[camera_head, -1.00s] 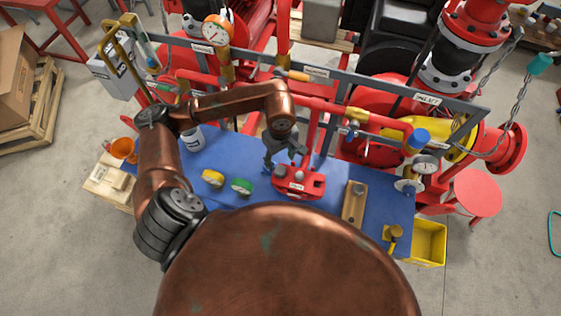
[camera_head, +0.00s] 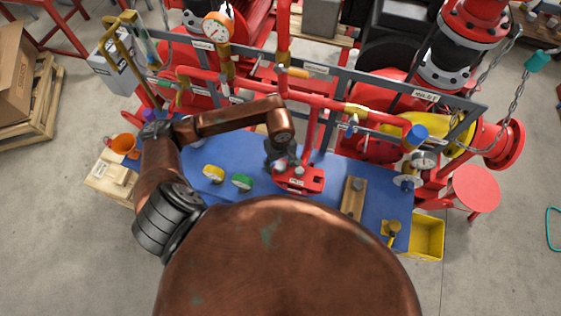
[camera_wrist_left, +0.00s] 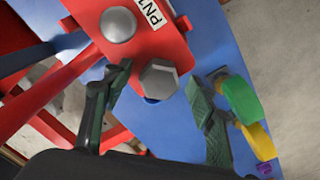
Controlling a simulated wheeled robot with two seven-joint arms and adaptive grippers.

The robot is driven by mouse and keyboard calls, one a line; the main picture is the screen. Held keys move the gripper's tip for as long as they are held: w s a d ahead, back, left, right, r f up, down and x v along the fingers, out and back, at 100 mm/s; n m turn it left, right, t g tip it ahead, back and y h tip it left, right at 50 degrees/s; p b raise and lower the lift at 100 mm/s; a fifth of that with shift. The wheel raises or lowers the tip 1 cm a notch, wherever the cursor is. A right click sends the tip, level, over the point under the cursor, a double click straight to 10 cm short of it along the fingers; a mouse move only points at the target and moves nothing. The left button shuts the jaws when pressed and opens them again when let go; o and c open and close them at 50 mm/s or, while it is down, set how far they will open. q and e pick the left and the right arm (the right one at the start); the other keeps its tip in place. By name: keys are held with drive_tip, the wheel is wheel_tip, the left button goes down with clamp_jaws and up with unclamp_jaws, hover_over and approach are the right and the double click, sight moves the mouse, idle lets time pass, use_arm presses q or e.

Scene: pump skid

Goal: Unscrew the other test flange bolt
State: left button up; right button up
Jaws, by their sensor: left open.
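The red test flange (camera_head: 312,186) with a white label lies on the blue bench top (camera_head: 338,170). In the left wrist view, a grey hex bolt head (camera_wrist_left: 159,77) sits at the end of the red flange (camera_wrist_left: 170,42). A rounded grey head (camera_wrist_left: 118,24) shows beside the label. My left gripper (camera_head: 283,163) is over the left part of the flange, pointing down. In the wrist view it is open, with the hex head between its two fingers and a visible gap on the right side. Contact on the left side is hard to tell. My right gripper is not in view.
A yellow gauge (camera_head: 213,174) and a green gauge (camera_head: 242,182) lie left of the flange. A wooden block (camera_head: 353,198) and a yellow bin (camera_head: 428,238) are to the right. Red pipes and a grey frame rail (camera_head: 390,87) stand close behind the flange.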

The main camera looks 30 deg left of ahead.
use_arm(q)
drive_tip(key=c, duration=1.3)
drive_tip(key=o, duration=0.6)
drive_tip(key=c, duration=0.6)
drive_tip(key=n, duration=1)
drive_tip(key=shift+n, duration=0.3)
drive_tip(key=n, duration=0.4)
drive_tip(key=o, duration=1.3)
